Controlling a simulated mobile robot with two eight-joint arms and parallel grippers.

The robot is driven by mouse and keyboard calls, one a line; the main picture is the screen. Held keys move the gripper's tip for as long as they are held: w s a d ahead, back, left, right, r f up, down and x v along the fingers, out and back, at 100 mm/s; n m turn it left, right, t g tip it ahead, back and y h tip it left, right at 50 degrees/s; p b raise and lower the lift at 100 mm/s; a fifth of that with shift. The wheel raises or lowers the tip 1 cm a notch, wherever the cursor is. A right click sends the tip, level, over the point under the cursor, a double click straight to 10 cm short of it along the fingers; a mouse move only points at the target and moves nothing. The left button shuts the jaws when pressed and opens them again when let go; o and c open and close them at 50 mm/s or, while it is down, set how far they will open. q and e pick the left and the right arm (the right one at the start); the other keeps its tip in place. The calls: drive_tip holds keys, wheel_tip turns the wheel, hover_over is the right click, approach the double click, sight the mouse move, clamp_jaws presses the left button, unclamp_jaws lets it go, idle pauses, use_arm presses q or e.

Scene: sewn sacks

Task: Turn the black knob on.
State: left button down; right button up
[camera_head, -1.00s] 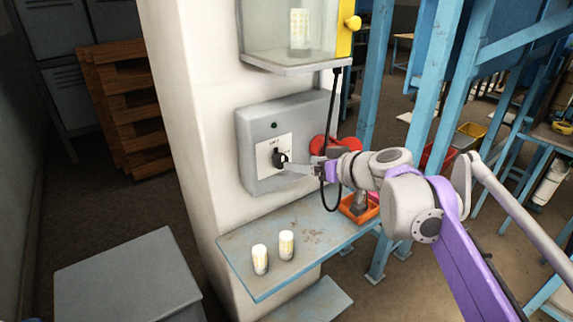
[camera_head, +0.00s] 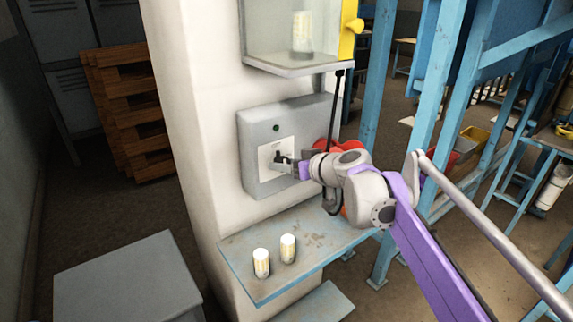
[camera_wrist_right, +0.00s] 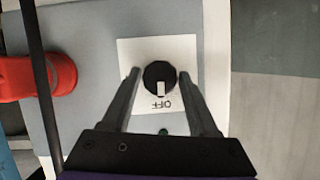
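The black knob (camera_wrist_right: 160,72) sits on a white plate (camera_wrist_right: 196,52) on a grey box (camera_head: 258,180) on the pillar. Its white mark points at the word OFF in the right wrist view. My right gripper (camera_wrist_right: 159,78) is open, with one finger on each side of the knob and small gaps visible. In the head view the right gripper (camera_head: 283,164) is at the plate and partly hides the knob (camera_head: 278,156). A small lamp (camera_head: 276,128) above the plate looks dark. My left gripper is not in view.
A red part (camera_wrist_right: 30,77) is beside the box, with a dark rod near it. A blue shelf (camera_head: 255,279) below holds two pale cylinders (camera_head: 261,263) (camera_head: 288,248). A clear-fronted case (camera_head: 272,30) hangs above. Blue posts (camera_head: 380,120) stand to the right.

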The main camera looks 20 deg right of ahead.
clamp_jaws()
drive_tip(key=m+y+p, duration=0.1)
drive_tip(key=m+y, duration=0.1)
drive_tip(key=m, duration=0.2)
drive_tip(key=m+t+y+p, duration=0.1)
drive_tip(key=m+y, duration=0.1)
drive_tip(key=m, duration=0.3)
drive_tip(key=m+y+p, duration=0.2)
drive_tip(key=m, duration=0.3)
drive_tip(key=shift+w+d+f+y, duration=0.1)
drive_tip(key=shift+d+f+y, duration=0.2)
drive_tip(key=shift+f+y, duration=0.1)
idle(0.4)
drive_tip(key=shift+t, duration=0.3)
drive_tip(key=shift+o, duration=2.2)
unclamp_jaws()
